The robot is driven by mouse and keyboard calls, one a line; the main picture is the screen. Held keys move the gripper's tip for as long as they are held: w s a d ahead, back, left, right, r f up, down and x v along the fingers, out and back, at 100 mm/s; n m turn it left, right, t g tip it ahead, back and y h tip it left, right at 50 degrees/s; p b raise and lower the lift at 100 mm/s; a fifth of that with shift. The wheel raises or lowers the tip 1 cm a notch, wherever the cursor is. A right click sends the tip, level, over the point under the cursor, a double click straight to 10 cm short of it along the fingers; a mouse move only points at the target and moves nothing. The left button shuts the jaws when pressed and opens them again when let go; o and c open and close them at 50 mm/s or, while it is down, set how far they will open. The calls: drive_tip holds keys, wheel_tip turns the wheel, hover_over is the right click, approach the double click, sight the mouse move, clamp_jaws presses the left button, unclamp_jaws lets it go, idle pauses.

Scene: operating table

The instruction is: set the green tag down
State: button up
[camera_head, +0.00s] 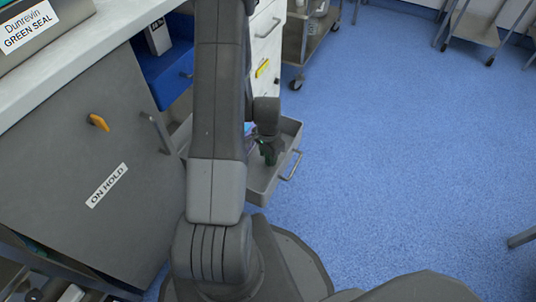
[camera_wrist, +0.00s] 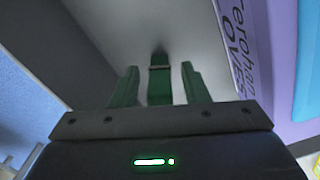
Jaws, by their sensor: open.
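My gripper (camera_head: 268,152) reaches down into an open grey drawer (camera_head: 262,188). In the wrist view my gripper (camera_wrist: 160,72) has its two green fingers spread apart. A narrow green piece with a light band, which looks like the green tag (camera_wrist: 160,88), stands between them, with a gap on each side. Its far end meets or nearly meets a pale grey drawer surface (camera_wrist: 200,40); I cannot tell if it touches. In the head view the tag cannot be told apart from the green fingers.
A purple and blue package (camera_wrist: 270,50) with printed words lies close to the right of the fingers. A grey door marked ON HOLD (camera_head: 70,150) with an orange knob, and a blue drawer (camera_head: 165,75), are left.

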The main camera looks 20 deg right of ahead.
wheel_tip(320, 180, up, 12)
drive_tip(key=p, duration=0.4)
idle(1.0)
